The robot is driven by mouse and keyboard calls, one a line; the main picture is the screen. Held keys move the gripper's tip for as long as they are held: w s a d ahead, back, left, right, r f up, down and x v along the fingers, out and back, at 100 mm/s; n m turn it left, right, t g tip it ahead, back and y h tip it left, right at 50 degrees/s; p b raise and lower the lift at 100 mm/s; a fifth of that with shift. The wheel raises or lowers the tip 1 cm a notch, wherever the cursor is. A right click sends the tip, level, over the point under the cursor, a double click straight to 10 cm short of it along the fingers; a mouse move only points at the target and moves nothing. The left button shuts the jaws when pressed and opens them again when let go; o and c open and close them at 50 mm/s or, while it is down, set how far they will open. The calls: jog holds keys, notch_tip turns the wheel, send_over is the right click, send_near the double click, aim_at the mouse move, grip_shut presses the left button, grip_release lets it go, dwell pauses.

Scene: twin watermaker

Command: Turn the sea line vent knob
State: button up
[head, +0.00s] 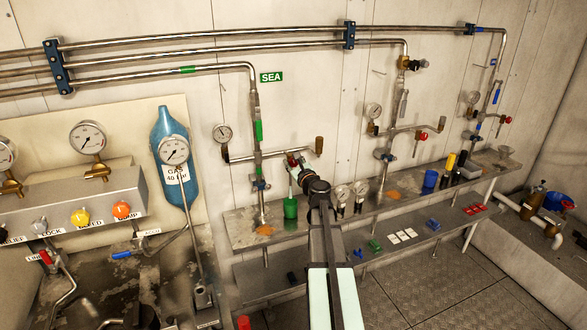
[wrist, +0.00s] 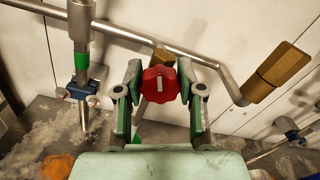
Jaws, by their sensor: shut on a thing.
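A red lobed knob (wrist: 160,84) with a pale mark on its face sits between the two fingers of my gripper (wrist: 159,78) in the wrist view. The fingers are closed on its two sides. In the head view the same red knob (head: 291,160) shows small at my gripper (head: 302,168), partly hidden by it. The knob is by the side branch of the vertical pipe (head: 257,135) with green bands. A green SEA sign (head: 271,77) is on the wall beside that pipe. The valve body behind the knob is mostly hidden.
A brass end piece (wrist: 276,73) is right of my gripper. A green cup (head: 290,208) stands on the shelf (head: 240,232) below. A gauge (head: 221,134) is at left. Two similar pipe lines with red knobs (head: 422,136) stand to the right.

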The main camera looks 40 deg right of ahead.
jog(key=o, duration=1.1)
jog(key=shift+o, duration=0.2)
jog(key=v, duration=1.2)
